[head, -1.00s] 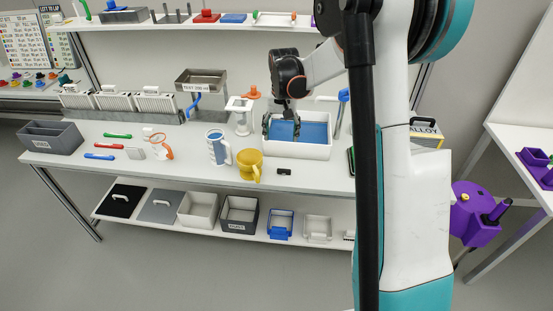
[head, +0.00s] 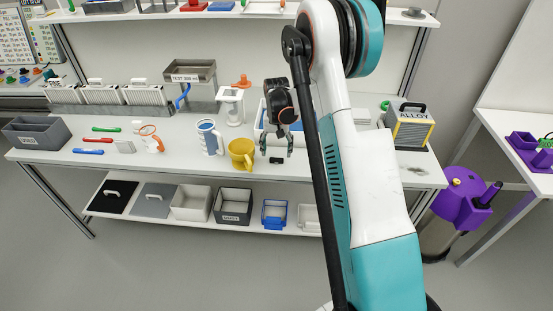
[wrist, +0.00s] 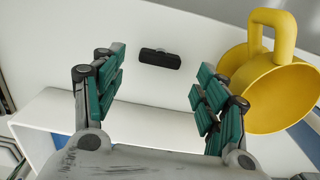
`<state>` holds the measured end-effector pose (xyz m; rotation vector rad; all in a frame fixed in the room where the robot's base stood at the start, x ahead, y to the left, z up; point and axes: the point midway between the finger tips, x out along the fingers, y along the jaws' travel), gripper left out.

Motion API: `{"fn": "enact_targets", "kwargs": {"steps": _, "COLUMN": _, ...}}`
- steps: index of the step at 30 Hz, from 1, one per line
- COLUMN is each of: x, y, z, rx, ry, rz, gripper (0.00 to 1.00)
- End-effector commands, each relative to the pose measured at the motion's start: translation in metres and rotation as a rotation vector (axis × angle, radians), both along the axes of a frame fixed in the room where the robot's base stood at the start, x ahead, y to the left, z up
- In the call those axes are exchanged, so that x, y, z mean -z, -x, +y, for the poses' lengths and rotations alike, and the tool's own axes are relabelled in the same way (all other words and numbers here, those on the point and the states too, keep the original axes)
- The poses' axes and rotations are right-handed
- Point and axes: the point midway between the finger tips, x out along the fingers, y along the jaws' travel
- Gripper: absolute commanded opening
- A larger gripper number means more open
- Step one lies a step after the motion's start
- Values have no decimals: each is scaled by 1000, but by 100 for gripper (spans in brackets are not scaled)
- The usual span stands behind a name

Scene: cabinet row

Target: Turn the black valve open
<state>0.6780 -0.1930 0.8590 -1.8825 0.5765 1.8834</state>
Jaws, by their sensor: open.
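A small black oblong piece (head: 275,160) lies on the white bench, right of the yellow mug. It is the only black piece by my gripper, but I cannot tell for sure that it is the valve. In the wrist view the black piece (wrist: 160,58) shows as a short bar, crosswise beyond the gap between the fingers. My gripper (head: 277,148) is open and empty just above and behind it, pointing down. In the wrist view my gripper (wrist: 160,80) has its green-padded fingers wide apart, with no contact seen on the piece.
The yellow mug (head: 241,153) stands close left of my gripper; it also shows in the wrist view (wrist: 265,90). A white bin (head: 262,118) is behind the gripper, partly hidden by my arm. The bench's front edge is near.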

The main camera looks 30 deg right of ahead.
Motion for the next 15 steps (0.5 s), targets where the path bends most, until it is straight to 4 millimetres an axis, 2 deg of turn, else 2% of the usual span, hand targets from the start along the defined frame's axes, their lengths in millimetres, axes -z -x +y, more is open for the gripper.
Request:
{"fn": "enact_targets", "kwargs": {"steps": 1, "x": 11, "y": 0, "z": 0, "rx": 0, "ry": 0, "rz": 0, "gripper": 67}}
{"fn": "enact_targets", "kwargs": {"steps": 6, "x": 31, "y": 0, "z": 0, "rx": 0, "ry": 0, "rz": 0, "gripper": 67}}
{"fn": "enact_targets", "kwargs": {"steps": 15, "x": 40, "y": 0, "z": 0, "rx": 0, "ry": 0, "rz": 0, "gripper": 67}}
